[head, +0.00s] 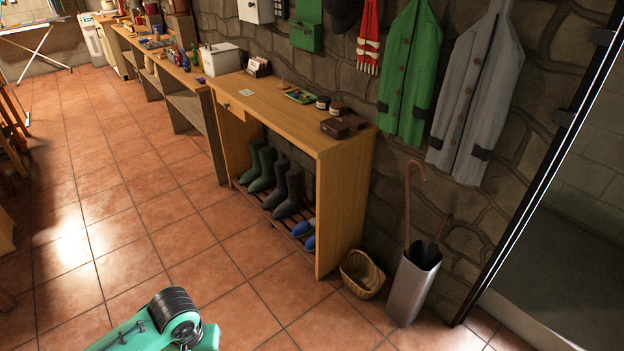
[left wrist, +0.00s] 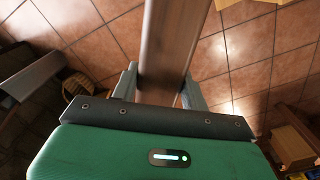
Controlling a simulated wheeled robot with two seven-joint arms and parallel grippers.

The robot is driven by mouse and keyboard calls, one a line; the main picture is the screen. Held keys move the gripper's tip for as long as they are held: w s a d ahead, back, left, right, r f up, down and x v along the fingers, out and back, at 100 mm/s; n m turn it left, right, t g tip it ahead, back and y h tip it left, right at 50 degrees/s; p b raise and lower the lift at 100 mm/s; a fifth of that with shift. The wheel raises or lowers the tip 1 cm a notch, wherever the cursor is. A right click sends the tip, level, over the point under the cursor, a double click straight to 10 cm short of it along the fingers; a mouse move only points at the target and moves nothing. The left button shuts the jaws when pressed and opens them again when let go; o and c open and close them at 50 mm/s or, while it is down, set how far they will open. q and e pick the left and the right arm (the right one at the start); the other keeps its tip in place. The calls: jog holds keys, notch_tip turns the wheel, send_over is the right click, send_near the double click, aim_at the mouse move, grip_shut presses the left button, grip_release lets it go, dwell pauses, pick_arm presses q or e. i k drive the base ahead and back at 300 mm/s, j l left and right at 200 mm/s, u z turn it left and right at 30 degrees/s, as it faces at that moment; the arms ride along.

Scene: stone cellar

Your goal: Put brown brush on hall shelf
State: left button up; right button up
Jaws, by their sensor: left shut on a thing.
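In the left wrist view my left gripper (left wrist: 162,88) is shut on a long brown object, which looks like the brown brush (left wrist: 170,45). It runs from between the fingers past the top edge, so its far end is hidden. In the head view only a turquoise part of my arm shows at the bottom left, without fingertips or brush. The hall shelf (head: 262,97) is a wooden unit against the stone wall. Its top carries a card holder, a green tray, small tins and dark brown boxes near the right end. My right gripper is not in view.
Boots (head: 286,192) and blue slippers stand on the shelf's lower rack. A wicker basket (head: 361,274) and a metal umbrella stand (head: 412,288) are on the floor to its right. Coats (head: 410,75) hang above. The tiled floor in front is clear.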

aim_at(294, 121)
jog(key=i+j+z, duration=0.25)
jog(key=i, duration=0.25)
jog(key=i+j+z, duration=0.25)
jog(key=i, duration=0.25)
jog(key=i+j+z, duration=0.25)
jog(key=i+j, duration=0.15)
jog(key=i, duration=0.1)
